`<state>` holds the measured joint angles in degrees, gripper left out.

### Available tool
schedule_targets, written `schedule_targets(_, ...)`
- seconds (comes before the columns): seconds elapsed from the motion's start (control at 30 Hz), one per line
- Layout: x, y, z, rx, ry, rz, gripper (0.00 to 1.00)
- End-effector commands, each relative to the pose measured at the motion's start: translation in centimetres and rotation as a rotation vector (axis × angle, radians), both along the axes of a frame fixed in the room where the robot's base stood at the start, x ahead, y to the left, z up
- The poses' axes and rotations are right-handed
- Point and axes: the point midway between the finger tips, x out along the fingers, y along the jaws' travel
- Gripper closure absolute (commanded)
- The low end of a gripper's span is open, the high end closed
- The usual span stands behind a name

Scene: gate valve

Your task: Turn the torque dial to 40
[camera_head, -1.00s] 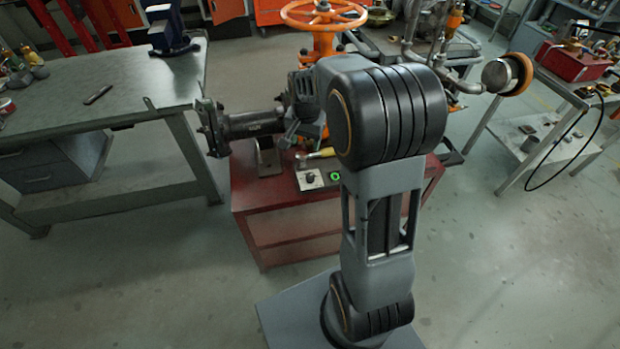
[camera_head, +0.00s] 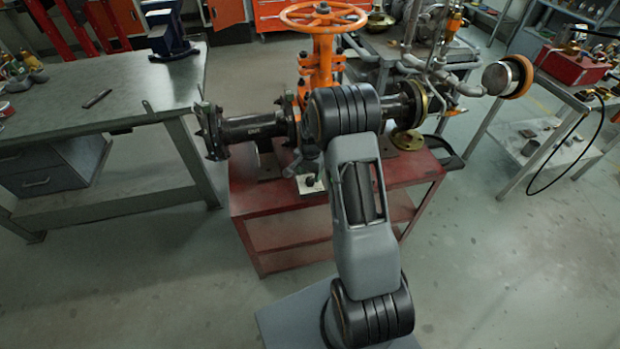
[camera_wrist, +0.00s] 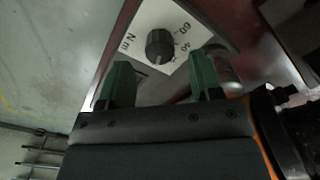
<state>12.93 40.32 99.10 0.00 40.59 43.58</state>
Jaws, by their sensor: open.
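The torque dial (camera_wrist: 160,46) is a dark round knob on a white plate (camera_wrist: 150,18) printed with "60", "40" and "N m" in the wrist view. The number its pointer is at cannot be read clearly. My gripper (camera_wrist: 160,82) is open, with its two green fingers apart below the dial in the picture. The dial appears beyond the fingertips and between their lines, and nothing is held. In the head view a small part of the white plate (camera_head: 311,185) shows on the red cart (camera_head: 270,200). My arm hides much of that area.
The orange gate valve (camera_head: 322,50) with its handwheel and dark pipe (camera_head: 255,127) stands on the cart behind my arm. A brass flange (camera_head: 407,140) lies at right. A workbench (camera_head: 110,90) stands left, a side table (camera_head: 540,130) right. Floor in front is clear.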

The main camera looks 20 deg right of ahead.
Motion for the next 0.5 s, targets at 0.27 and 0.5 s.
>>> schedule_targets(0.27, 0.0, 0.0, -2.6, 0.000, 0.000, 0.001, 0.41)
schedule_targets(0.5, 0.0, 0.0, -3.0, 0.000, 0.000, 0.001, 0.41)
